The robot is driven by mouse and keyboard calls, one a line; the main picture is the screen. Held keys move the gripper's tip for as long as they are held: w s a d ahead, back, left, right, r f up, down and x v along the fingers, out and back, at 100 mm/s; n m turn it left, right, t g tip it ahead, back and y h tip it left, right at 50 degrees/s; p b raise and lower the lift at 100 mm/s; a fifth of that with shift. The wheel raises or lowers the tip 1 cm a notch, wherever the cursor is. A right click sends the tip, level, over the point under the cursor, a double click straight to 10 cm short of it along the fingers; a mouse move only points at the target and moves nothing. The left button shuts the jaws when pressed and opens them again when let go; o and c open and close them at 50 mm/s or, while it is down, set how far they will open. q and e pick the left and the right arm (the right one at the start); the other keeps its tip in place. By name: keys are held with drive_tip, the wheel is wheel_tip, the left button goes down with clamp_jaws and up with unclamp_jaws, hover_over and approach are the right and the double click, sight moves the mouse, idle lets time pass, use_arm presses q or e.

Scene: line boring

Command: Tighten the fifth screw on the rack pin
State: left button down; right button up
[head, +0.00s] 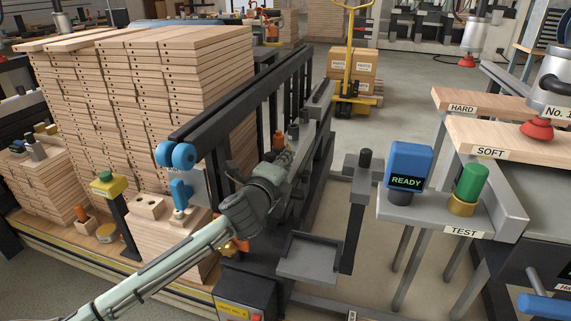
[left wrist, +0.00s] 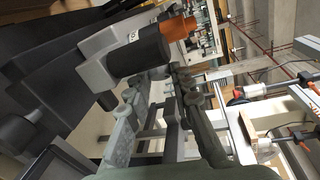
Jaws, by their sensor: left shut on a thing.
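My left gripper (head: 284,160) reaches in from the lower left to the dark rack (head: 246,100). The exact contact is partly hidden by the fingers, and I cannot tell how far the screw is turned. My right gripper is not in view.
A tall stack of drilled boards (head: 150,75) stands left of the rack. A grey tray (head: 308,258) is in front. To the right are a test stand (head: 465,232) with a blue READY box (head: 408,165) and a green button (head: 471,183). Open floor lies between.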

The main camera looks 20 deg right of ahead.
use_arm(q)
drive_tip(key=c, duration=1.3)
unclamp_jaws()
drive_tip(key=v, duration=1.2)
